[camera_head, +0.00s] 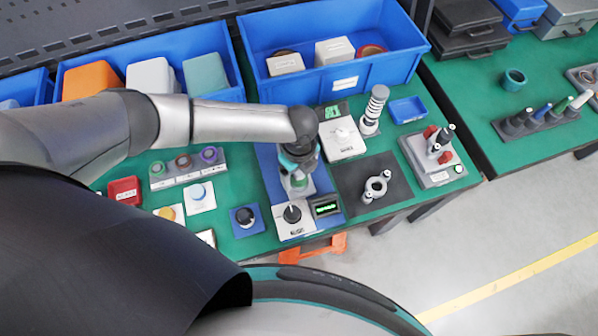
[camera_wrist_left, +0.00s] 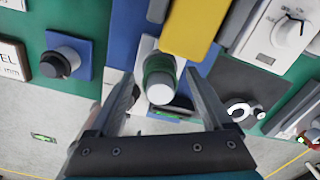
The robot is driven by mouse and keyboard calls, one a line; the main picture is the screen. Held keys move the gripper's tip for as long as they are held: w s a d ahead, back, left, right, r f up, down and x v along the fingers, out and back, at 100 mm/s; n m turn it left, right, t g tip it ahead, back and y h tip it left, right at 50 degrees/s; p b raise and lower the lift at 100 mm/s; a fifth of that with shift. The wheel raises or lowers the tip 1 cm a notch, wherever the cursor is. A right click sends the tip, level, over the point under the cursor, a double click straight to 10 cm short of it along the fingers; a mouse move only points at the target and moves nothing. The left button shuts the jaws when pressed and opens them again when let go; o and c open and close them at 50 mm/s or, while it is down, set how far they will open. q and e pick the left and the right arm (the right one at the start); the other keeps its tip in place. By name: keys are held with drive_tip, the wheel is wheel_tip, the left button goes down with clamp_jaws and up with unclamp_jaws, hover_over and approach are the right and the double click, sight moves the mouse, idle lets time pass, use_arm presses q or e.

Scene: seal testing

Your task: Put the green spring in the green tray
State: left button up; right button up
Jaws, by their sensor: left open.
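My left gripper (camera_head: 297,172) is over the blue-based test device at the table's middle. In the left wrist view its two fingers (camera_wrist_left: 165,100) are apart. Between them, in the picture, is a green ring-like thing (camera_wrist_left: 158,66), probably the green spring, around a white round-topped post (camera_wrist_left: 160,92). I cannot tell whether the fingers touch it. In the head view my gripper mostly hides this spot. Another greenish ring (camera_head: 158,168) is on the grey rack at left. I cannot make out a green tray. My right gripper is not in view.
A small red tray (camera_head: 124,190) lies at left and a small blue tray (camera_head: 407,110) at right. A grey coiled tower (camera_head: 375,105) and a black-matted fixture (camera_head: 376,186) stand right of my gripper. Large blue bins (camera_head: 345,83) line the back.

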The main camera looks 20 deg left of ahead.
use_arm(q)
drive_tip(key=shift+c, duration=0.2)
clamp_jaws()
idle(1.1)
